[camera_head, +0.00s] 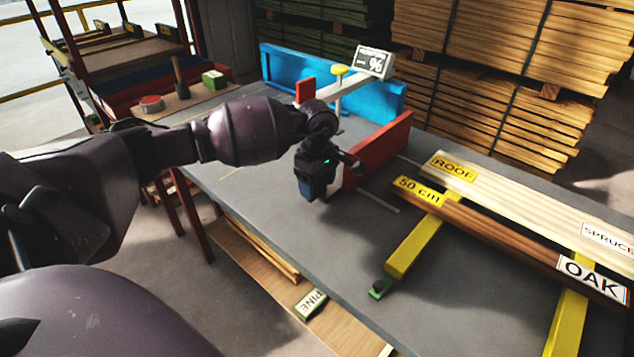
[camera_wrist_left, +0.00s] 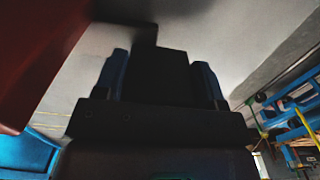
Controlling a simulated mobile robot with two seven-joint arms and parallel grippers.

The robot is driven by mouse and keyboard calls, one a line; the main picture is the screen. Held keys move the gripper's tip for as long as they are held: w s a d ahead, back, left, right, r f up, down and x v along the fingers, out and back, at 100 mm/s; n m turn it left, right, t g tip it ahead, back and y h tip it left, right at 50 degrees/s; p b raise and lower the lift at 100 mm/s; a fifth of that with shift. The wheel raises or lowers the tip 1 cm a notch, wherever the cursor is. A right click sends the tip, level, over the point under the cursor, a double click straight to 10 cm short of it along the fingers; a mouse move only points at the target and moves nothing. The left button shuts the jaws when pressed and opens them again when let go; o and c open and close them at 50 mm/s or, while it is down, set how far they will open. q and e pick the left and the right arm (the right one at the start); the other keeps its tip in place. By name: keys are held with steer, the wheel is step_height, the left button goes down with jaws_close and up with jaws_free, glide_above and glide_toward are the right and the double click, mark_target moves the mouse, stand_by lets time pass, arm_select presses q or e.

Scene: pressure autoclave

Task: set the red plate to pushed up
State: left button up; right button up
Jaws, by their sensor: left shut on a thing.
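The red plate (camera_head: 382,150) stands upright on the grey bench, right of my left gripper in the head view. In the left wrist view it fills the upper left corner (camera_wrist_left: 40,55). My left gripper (camera_head: 312,190) points down beside the plate. In the left wrist view its two blue-grey fingers (camera_wrist_left: 162,85) are closed around a dark block (camera_wrist_left: 160,72). A dark bar runs from this block towards the plate; whether it joins the plate is too dark to tell. My right gripper is not in view.
A blue fence (camera_head: 285,75) and a small % sign (camera_head: 374,62) stand behind. A smaller red piece (camera_head: 305,90) is behind my wrist. Labelled boards, ROOF (camera_head: 510,190) and OAK (camera_head: 500,235), rest on yellow supports to the right. The front bench top is mostly clear.

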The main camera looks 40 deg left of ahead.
arm_select(q)
steer(key=shift+c, duration=1.2)
steer(key=d, duration=1)
steer(key=shift+s+d, duration=0.2)
steer(key=shift+s, duration=0.2)
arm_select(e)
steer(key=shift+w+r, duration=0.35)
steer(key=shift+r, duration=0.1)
arm_select(q)
steer(key=o, duration=1.2)
steer(key=shift+o, duration=0.4)
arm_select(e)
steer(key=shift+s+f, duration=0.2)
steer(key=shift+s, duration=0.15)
arm_select(q)
steer(key=shift+r, duration=0.1)
